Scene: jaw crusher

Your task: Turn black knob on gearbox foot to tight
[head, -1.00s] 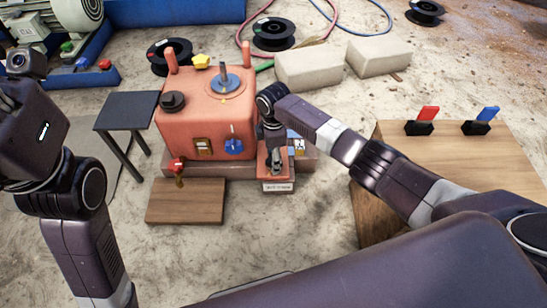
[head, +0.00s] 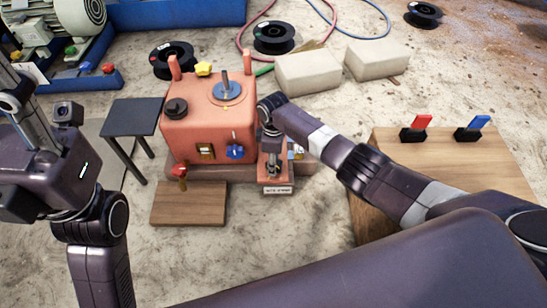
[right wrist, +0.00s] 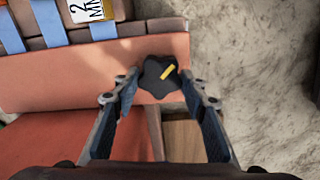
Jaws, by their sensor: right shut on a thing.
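The salmon-red gearbox (head: 187,134) stands on its base in the middle of the head view. The black knob (right wrist: 160,77) sits on the gearbox foot in the right wrist view. It is lobed and has a yellow mark slanting up to the right. My right gripper (right wrist: 160,85) points down at the foot, with one finger on each side of the knob, shut on it. In the head view my right gripper (head: 271,165) hides the knob. My left arm (head: 45,168) is raised at the left edge, away from the gearbox; its finger state is unclear.
A small dark table (head: 133,113) stands left of the gearbox. A wooden board (head: 190,206) lies in front. A wooden surface at right (head: 470,155) carries a red switch (head: 420,122) and a blue switch (head: 480,122). Pale blocks (head: 308,73) lie behind.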

